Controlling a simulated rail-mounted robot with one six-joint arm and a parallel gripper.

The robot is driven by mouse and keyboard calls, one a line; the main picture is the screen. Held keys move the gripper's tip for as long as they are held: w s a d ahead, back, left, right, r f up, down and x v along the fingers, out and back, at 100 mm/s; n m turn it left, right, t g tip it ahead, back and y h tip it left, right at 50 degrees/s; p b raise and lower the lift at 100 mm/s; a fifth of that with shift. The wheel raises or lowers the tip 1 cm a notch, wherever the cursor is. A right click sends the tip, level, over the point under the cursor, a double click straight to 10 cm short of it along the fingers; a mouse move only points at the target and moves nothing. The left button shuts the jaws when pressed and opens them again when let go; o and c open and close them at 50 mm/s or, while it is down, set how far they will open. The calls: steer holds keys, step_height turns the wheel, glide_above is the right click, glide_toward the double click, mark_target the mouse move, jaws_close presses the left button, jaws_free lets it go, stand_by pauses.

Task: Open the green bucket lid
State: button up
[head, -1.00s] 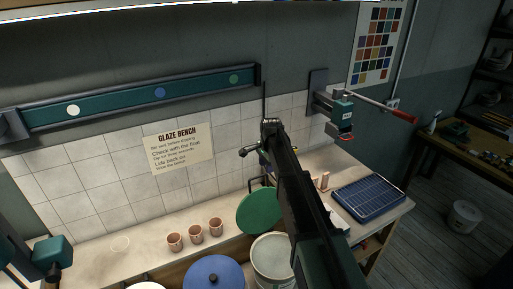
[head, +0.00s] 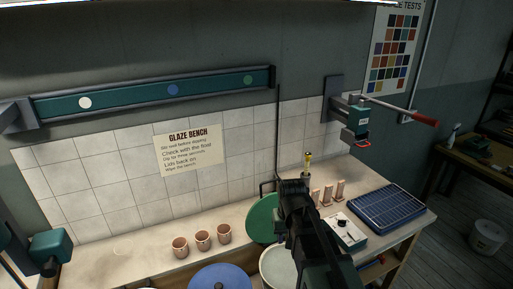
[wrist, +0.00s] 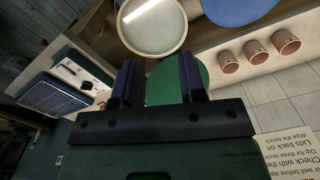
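The green lid (head: 262,220) stands steeply tilted at the back of an open bucket (head: 266,272), whose round mouth shows a pale inside. In the wrist view the green lid (wrist: 172,85) shows between and beyond the fingers, and the pale bucket mouth (wrist: 152,25) is at the top. My gripper (head: 293,186) is just right of the lid in the head view. In the wrist view my gripper (wrist: 160,80) has its two fingers well apart, with nothing held between them. Whether a finger touches the lid I cannot tell. My arm hides the bucket's right side.
A blue lid (head: 220,278) is left of the bucket. Several terracotta cups (head: 203,240) stand on the bench behind it. At right are a white box with a dial (head: 345,232), a blue gridded tray (head: 387,206) and a wall-mounted lever device (head: 355,118). The bench's left part is mostly clear.

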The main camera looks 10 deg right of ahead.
steer(key=w+r+m+p, duration=0.2)
steer(key=w+r+m, duration=0.1)
steer(key=w, duration=0.7)
steer(key=w+r+m+p, duration=0.2)
steer(key=w+r+m, duration=0.1)
steer(key=w, duration=0.7)
steer(key=w+r+m+p, duration=0.2)
steer(key=w+r+m, duration=0.1)
steer(key=w, duration=0.8)
steer(key=f+m+b, duration=0.1)
steer(key=f+b, duration=0.3)
steer(key=w+f+m+b, duration=0.1)
steer(key=f+m+b, duration=0.1)
steer(key=f+b, duration=0.2)
steer(key=w+f+m+b, duration=0.1)
steer(key=f+m+b, duration=0.1)
steer(key=f+b, duration=0.2)
steer(key=shift+d, duration=0.25)
steer(key=shift+r, duration=0.1)
steer(key=shift+c, duration=0.5)
jaws_close()
